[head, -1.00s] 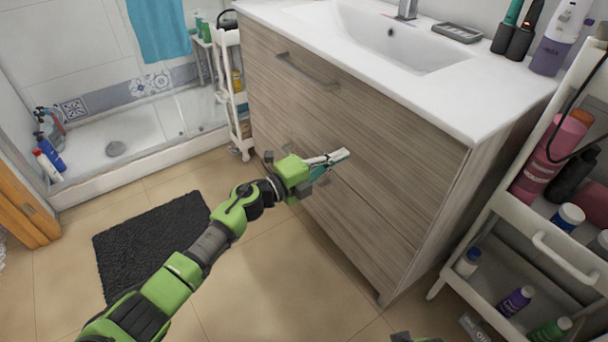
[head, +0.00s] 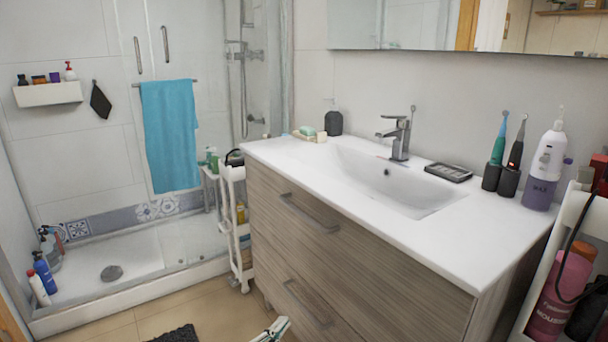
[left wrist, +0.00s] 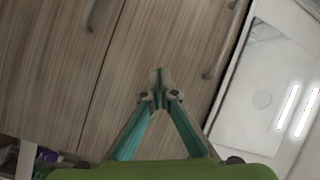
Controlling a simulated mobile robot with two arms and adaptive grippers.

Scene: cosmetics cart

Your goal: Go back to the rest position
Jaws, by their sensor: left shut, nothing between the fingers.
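In the head view only the tip of my left gripper (head: 274,330) shows, at the bottom edge, low in front of the wooden cabinet (head: 290,240). In the left wrist view my left gripper (left wrist: 157,78) has its fingertips together, with nothing between them. Behind it are the cabinet's wooden drawer fronts (left wrist: 150,40) and metal handles; the gripper holds none of them. My right gripper is in neither view.
The white washbasin (head: 390,185) tops the cabinet. A white cart (head: 565,215) with bottles stands at the right. A slim white trolley (head: 236,225) stands left of the cabinet. A dark mat (head: 178,334) lies on the tiled floor (head: 215,313).

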